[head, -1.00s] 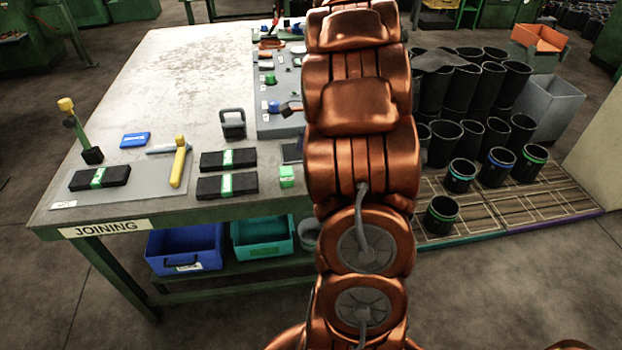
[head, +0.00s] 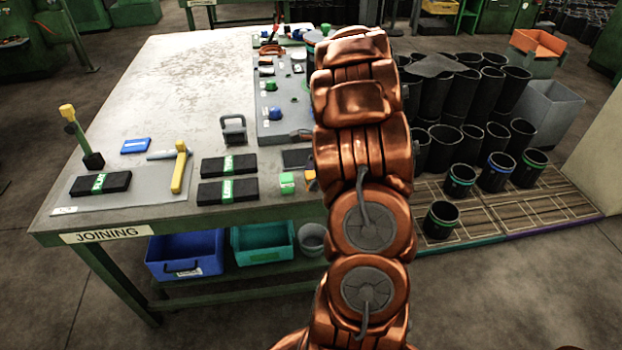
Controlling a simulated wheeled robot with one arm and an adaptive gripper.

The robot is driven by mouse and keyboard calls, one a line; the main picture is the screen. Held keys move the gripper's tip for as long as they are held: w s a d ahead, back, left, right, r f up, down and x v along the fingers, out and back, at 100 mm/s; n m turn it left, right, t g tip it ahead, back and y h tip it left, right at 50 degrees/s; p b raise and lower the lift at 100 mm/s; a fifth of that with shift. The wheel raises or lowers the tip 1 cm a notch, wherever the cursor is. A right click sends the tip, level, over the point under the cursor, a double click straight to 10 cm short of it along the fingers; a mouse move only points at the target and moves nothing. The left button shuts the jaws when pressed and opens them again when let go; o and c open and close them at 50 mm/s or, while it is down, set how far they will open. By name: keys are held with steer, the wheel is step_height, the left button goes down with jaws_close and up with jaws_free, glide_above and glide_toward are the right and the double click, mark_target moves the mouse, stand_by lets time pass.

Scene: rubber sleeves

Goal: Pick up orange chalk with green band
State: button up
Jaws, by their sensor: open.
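I cannot pick out an orange chalk with a green band for sure. A small orange piece (head: 310,180) shows at the right part of the table, partly hidden behind my arm; no band can be made out on it. A green block (head: 287,183) with a pale label sits just left of it. My copper-coloured arm rises through the middle of the head view and covers the table's right edge. My gripper does not show; it is hidden behind the arm or out of frame.
The table (head: 180,60) holds black bars with green bands (head: 228,190), a yellow-handled hammer (head: 180,170), a blue box (head: 135,146), a dark weight (head: 234,130) and a grey panel of small parts (head: 272,125). Black sleeves (head: 440,220) stand on pallets at right. The table's far left is clear.

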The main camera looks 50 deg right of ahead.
steer(key=shift+w+f, duration=0.15)
steer(key=shift+f, duration=0.2)
steer(key=shift+a, duration=0.1)
jaws_close()
stand_by(0.3)
steer(key=shift+r+b, duration=0.5)
steer(key=shift+r, duration=1.3)
steer(key=s+a+r+b, duration=0.1)
steer(key=s+a+b, duration=0.1)
steer(key=s+a, duration=0.8)
steer(key=shift+s+r+b, duration=0.25)
steer(key=shift+s+b, duration=0.05)
steer(key=shift+s, duration=0.8)
steer(key=shift+a, duration=0.1)
